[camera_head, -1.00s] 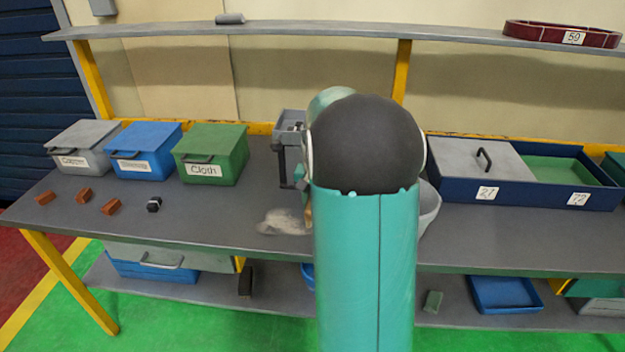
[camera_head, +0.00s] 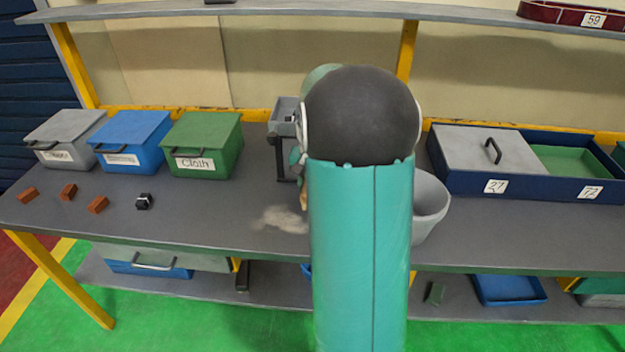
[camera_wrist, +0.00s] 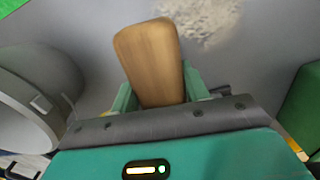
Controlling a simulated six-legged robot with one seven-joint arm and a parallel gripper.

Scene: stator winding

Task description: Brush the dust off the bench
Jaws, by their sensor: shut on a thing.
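The dust is a pale patch (camera_head: 283,219) on the grey bench (camera_head: 210,215), left of my arm. In the wrist view the dust (camera_wrist: 205,18) lies just beyond a wooden-handled tool, likely the brush (camera_wrist: 150,62). My gripper (camera_wrist: 160,90) is shut on this tool, with green fingers on both sides of the wood. Any bristles are hidden. In the head view my arm covers most of the gripper. The patch looks slightly smeared.
Grey, blue and green lidded boxes (camera_head: 202,145) stand at the back left. Small orange blocks (camera_head: 97,204) and a dark nut-like part (camera_head: 144,201) lie in front. A grey bucket (camera_head: 430,205) stands right of my arm, beside a blue tray (camera_head: 520,190). A shelf (camera_head: 250,12) runs above.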

